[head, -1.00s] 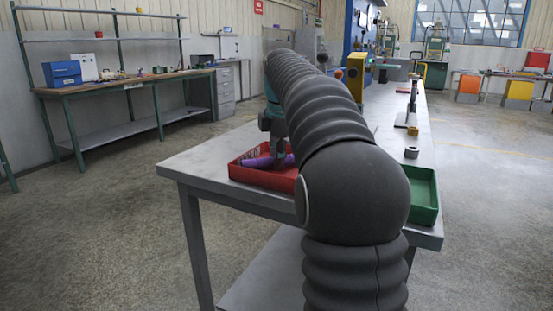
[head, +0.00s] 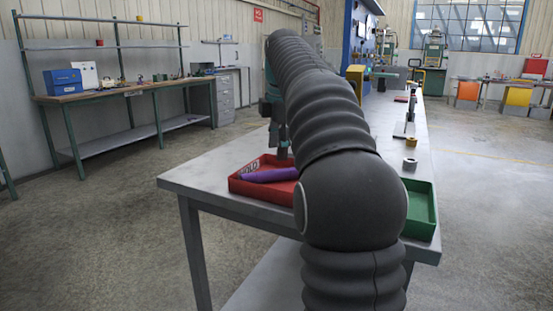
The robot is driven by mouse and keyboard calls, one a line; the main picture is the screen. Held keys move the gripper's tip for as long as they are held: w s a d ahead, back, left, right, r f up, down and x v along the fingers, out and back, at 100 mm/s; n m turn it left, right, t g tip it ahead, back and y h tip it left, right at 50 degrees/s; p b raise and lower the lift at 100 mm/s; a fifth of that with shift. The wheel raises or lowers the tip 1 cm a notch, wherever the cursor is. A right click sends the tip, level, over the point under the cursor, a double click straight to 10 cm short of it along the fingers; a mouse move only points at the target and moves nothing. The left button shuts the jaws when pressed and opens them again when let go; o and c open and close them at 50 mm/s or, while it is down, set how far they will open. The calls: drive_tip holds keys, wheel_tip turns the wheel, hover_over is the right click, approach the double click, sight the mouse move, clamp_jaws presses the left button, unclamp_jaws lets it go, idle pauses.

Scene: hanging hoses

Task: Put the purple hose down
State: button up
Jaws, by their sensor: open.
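The purple hose (head: 270,175) lies in the red tray (head: 246,189) on the near left part of the grey table. Its right end is hidden behind my arm. My gripper (head: 282,154) is above the back of the tray, apart from the hose, open and empty. My arm hides part of the gripper and the right side of the tray.
A green tray (head: 421,208) stands on the table right of my arm. Small ring-shaped parts (head: 410,163) and a small stand lie farther back on the right. The near left corner of the table (head: 200,178) is bare.

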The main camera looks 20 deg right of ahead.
wheel_tip(320, 180, up, 5)
drive_tip(key=s, duration=0.1)
drive_tip(key=s+a+f+m+t, duration=0.1)
drive_tip(key=s+a+f+m, duration=0.2)
drive_tip(key=s+a+m, duration=0.3)
drive_tip(key=s+a+f+m+t, duration=0.1)
drive_tip(key=s+a+f+m, duration=0.3)
drive_tip(key=s+f, duration=0.7)
drive_tip(key=s+a+f+m+t, duration=0.1)
drive_tip(key=s+a+f+m, duration=0.4)
drive_tip(key=s+f, duration=0.5)
drive_tip(key=shift+s+a+f+m, duration=0.15)
drive_tip(key=shift+s+f+m, duration=0.25)
drive_tip(key=shift+f+m, duration=0.45)
